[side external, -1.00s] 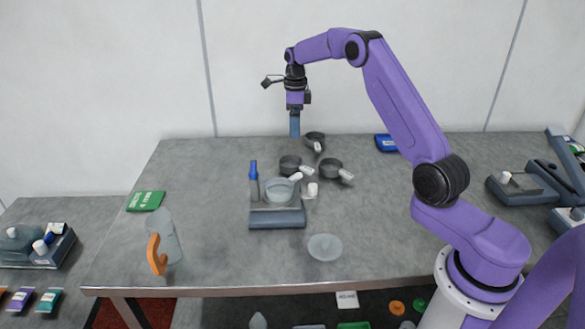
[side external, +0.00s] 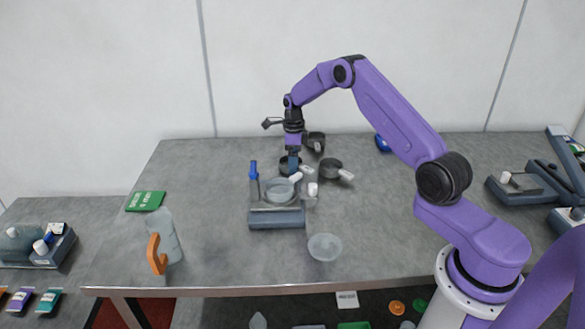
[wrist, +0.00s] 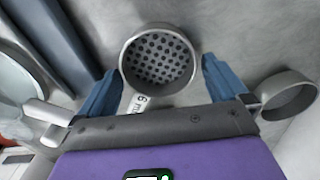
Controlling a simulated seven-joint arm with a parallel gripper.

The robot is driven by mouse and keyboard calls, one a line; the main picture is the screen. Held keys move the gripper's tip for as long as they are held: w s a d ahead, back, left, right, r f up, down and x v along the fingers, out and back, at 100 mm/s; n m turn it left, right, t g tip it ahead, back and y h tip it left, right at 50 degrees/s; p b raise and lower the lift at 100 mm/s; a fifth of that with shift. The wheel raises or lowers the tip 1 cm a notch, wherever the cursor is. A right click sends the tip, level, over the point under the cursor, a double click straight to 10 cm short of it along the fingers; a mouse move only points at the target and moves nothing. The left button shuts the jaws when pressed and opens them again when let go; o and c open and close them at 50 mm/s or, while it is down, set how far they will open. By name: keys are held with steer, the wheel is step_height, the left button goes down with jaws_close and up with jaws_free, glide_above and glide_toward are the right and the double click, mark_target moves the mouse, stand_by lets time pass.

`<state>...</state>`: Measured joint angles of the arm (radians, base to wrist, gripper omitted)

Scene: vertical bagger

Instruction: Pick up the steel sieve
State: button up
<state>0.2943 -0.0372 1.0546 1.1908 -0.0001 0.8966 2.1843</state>
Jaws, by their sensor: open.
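The steel sieve (wrist: 160,62) is a round grey metal cup with a perforated bottom and a pale label on its handle. In the wrist view it lies between the two blue fingers of my gripper (wrist: 160,72), which is open. The far end of its handle is hidden behind the gripper body. In the side view my gripper (side external: 293,163) points down over this sieve (side external: 284,166) behind the scale, and the fingers cover part of it. I cannot tell whether the fingers touch it.
Two similar dark cups stand close by, one behind (side external: 315,140) and one to the right (side external: 331,168). The table's right front is mostly clear.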

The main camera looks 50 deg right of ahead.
steer(key=shift+f, duration=0.35)
steer(key=shift+c, duration=0.3)
steer(key=c, duration=0.9)
steer(key=shift+r, duration=0.15)
steer(key=shift+c, duration=0.2)
